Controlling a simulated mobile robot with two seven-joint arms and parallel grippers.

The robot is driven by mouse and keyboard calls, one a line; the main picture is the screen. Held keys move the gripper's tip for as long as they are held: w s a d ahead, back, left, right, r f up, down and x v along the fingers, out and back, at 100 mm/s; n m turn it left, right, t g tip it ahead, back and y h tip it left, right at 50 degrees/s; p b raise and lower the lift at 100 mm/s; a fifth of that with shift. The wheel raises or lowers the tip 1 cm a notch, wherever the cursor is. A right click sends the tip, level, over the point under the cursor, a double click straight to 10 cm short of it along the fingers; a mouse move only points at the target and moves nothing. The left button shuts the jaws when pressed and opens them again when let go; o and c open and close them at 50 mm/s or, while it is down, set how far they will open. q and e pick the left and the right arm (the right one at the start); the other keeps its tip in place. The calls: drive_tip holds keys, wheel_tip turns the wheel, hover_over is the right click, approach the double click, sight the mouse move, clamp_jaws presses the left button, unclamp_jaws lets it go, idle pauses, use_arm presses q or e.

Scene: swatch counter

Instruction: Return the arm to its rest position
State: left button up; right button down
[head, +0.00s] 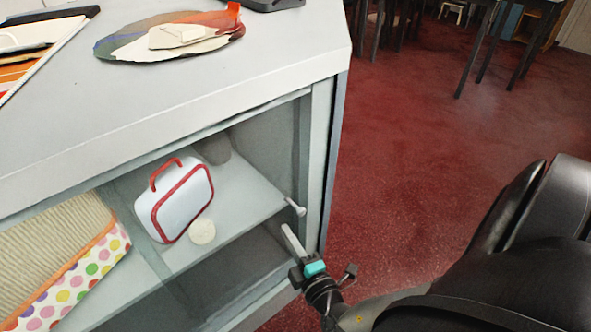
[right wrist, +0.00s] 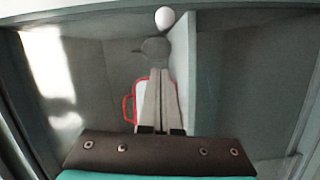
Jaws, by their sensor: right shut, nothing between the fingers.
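My right gripper (head: 291,240) is in front of the cabinet's open front, near its right post, with its two fingers together and nothing between them. In the right wrist view the closed fingers (right wrist: 158,98) point into the cabinet and partly cover a white case with red trim (right wrist: 140,108). In the head view this case (head: 176,200) stands on the shelf, apart from the gripper. My right arm (head: 480,270) comes in from the lower right, over the red floor. My left gripper is not in view.
The grey cabinet (head: 190,115) carries a colour swatch fan (head: 170,40) on top. Its shelf (head: 245,205) holds a pale round thing (head: 202,232) and a polka-dot box (head: 75,280). A knob (head: 295,207) sits near the gripper. Red floor (head: 440,140) lies open to the right.

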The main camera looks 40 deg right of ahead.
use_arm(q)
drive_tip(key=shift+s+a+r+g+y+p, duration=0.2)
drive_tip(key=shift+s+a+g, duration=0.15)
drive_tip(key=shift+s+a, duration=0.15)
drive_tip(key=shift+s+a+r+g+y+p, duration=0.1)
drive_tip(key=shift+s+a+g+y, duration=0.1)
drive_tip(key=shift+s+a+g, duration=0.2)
use_arm(e)
drive_tip(key=shift+v, duration=1.8)
